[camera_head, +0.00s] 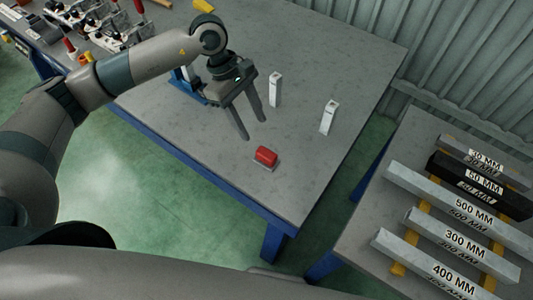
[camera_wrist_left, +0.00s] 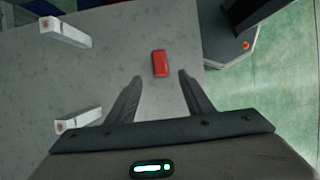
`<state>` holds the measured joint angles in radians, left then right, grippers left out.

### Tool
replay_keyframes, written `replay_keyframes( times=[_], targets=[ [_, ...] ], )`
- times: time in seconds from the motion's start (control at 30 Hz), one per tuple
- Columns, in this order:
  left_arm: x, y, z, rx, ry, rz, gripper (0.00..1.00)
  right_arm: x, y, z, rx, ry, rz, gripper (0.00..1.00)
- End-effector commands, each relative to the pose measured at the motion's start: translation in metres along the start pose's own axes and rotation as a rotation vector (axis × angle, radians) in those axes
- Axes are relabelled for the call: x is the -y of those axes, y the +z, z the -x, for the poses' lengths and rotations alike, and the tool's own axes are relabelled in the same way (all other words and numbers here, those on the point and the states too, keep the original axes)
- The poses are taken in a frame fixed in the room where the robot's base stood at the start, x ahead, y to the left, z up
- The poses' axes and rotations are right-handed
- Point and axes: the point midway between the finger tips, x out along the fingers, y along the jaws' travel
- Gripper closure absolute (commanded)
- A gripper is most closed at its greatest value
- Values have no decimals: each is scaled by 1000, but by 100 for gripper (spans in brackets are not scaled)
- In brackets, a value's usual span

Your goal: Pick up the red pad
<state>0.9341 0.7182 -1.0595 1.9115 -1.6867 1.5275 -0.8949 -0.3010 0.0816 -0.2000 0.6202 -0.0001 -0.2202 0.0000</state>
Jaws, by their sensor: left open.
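The red pad (camera_head: 266,156) is a small red block with a grey underside, lying on the grey table (camera_head: 215,140) near its front edge. In the left wrist view the red pad (camera_wrist_left: 160,63) lies ahead of the fingertips, between their lines. My left gripper (camera_head: 254,129) is open and empty, above the table and behind the pad in the head view. Its two fingers also show in the left wrist view (camera_wrist_left: 160,76), apart from each other and not touching the pad. My right gripper is not in view.
Two upright white blocks, one (camera_head: 275,89) beside my left gripper and one (camera_head: 329,117) farther right, stand on the table. A second table at right holds several labelled bars (camera_head: 465,212). Tools and fixtures (camera_head: 100,25) crowd the back left. The table around the pad is clear.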

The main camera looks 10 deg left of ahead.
Motion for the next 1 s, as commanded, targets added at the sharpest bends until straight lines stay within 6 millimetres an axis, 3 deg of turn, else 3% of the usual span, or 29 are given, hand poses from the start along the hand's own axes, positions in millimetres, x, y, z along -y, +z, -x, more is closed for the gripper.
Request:
replay_keyframes(
  times=[0.2, 0.43, 1.0],
  targets=[
    [1, 2, -37, 2, -4, 2, 53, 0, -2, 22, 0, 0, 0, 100],
    [0, 1, -67, 2, -1, 1, 53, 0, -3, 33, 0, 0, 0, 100],
    [0, 1, -76, 0, -1, 2, 53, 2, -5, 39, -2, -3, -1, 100]
  ],
)
